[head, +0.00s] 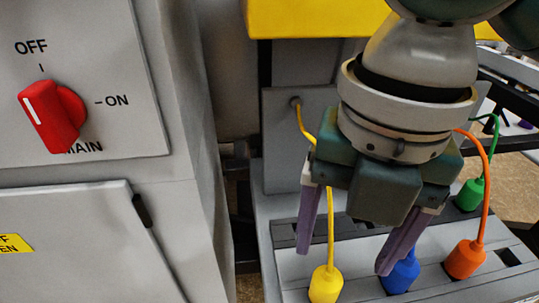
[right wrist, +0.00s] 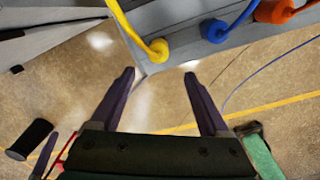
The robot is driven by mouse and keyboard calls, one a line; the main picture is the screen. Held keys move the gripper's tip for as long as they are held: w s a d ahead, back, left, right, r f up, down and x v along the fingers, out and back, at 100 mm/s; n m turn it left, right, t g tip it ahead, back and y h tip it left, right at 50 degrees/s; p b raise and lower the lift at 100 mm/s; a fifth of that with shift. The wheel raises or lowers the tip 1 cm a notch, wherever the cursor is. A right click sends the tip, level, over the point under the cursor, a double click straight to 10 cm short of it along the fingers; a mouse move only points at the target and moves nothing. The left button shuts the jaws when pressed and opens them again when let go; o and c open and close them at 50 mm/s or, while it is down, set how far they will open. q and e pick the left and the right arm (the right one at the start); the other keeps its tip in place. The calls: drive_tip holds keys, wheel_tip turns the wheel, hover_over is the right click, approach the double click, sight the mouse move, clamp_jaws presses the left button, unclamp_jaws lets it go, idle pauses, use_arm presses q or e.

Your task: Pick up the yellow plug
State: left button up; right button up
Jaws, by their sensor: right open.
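The yellow plug (head: 325,284) stands at the front edge of the grey panel, low in the head view, with its yellow cable rising from its top. It also shows in the right wrist view (right wrist: 158,48), just beyond the fingertips. My right gripper (head: 344,260) is open and empty, with its two purple fingers pointing down above the panel. In the right wrist view its fingers (right wrist: 159,75) are spread apart and the plug lies ahead of the gap between them. I see no contact with the plug.
A blue plug (head: 401,275) is partly behind the right-hand finger. An orange plug (head: 465,259) and a green plug (head: 470,194) stand further right, with cables. A grey cabinet with a red switch (head: 52,112) fills the left. A yellow beam (head: 315,18) crosses above.

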sight(329, 277)
drive_tip(key=shift+w+d+f+n, duration=0.1)
drive_tip(key=shift+w+f+n, duration=0.25)
drive_tip(key=shift+f, duration=0.2)
wheel_tip(329, 277, down, 4)
drive_tip(key=shift+s+f, duration=0.1)
drive_tip(key=f, duration=0.5)
drive_tip(key=shift+w+a+f+b, duration=0.15)
drive_tip(key=shift+w+a+b, duration=0.05)
drive_tip(key=shift+b, duration=0.2)
clamp_jaws()
